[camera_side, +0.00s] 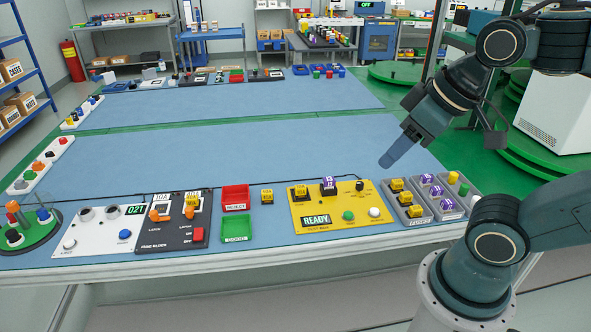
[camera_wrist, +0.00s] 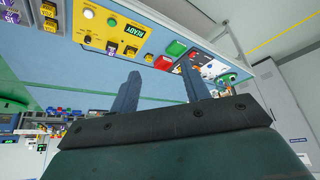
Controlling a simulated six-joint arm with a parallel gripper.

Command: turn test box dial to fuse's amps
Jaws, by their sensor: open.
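The yellow test box (camera_side: 335,221) sits on the blue mat at front right and reads READY; it also shows in the wrist view (camera_wrist: 121,20). A small black knob, seemingly the dial (camera_side: 360,186), is at its back right corner; its setting is too small to read. A yellow fuse (camera_side: 301,191) and a purple fuse (camera_side: 328,183) stand on the box. Another yellow fuse (camera_side: 267,196) stands left of the box. My gripper (camera_side: 388,163) is above the mat, behind and right of the box. In the wrist view its fingers (camera_wrist: 160,78) are apart, with nothing between them.
Grey racks (camera_side: 415,219) of yellow and purple fuses stand right of the box. A red REJECT bin (camera_side: 235,190) and green GOOD bin (camera_side: 237,236) are to its left, then the black fuse block (camera_side: 172,240). The mat (camera_side: 230,160) behind is clear.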

